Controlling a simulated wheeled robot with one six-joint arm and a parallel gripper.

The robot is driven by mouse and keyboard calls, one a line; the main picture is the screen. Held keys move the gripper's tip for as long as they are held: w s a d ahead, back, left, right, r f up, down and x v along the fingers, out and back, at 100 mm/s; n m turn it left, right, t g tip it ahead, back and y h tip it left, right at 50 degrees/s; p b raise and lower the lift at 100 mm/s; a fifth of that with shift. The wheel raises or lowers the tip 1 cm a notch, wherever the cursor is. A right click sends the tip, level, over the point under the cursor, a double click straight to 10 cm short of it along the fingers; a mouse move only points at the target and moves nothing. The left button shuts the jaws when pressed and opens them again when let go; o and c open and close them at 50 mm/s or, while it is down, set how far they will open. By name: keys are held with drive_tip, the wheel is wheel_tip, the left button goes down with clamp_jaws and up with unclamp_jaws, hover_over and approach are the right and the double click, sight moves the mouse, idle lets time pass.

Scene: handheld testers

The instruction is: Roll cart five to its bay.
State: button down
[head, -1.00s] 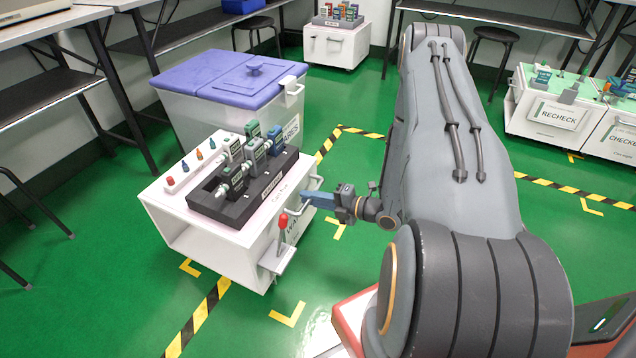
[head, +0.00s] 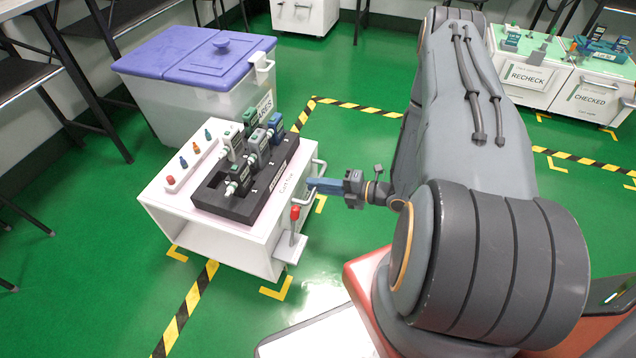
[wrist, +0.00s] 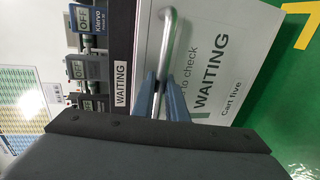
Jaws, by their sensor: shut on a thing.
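Cart five (head: 170,203) is a low white cart left of centre in the head view. A dark tray (head: 225,206) of handheld testers stands on it, beside a strip of coloured pegs. In the wrist view its side panel (wrist: 235,50) reads "WAITING" and "Cart five". My gripper (head: 313,185) is shut on the cart's metal handle (wrist: 172,45), with the blue fingers on either side of the bar. A red-knobbed lever (head: 295,213) stands upright on the cart's near corner. Yellow corner marks (head: 276,291) lie on the floor close around the cart's base.
A clear bin with a purple lid (head: 200,55) stands right behind the cart. Carts marked RECHECK (head: 528,78) and CHECKED (head: 594,98) are at the back right. Striped tape (head: 186,308) crosses the green floor. Benches line the left.

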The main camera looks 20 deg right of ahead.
drive_tip(key=shift+s+d+f, duration=0.1)
drive_tip(key=shift+d, duration=0.05)
drive_tip(key=c, duration=1.8)
unclamp_jaws()
drive_tip(key=shift+d, duration=0.1)
drive_tip(key=shift+o, duration=0.2)
drive_tip(key=p+v, duration=0.2)
drive_tip(key=v, duration=0.5)
drive_tip(key=shift+s, duration=0.35)
drive_tip(key=shift+w+d, duration=0.1)
drive_tip(key=shift+d, duration=0.05)
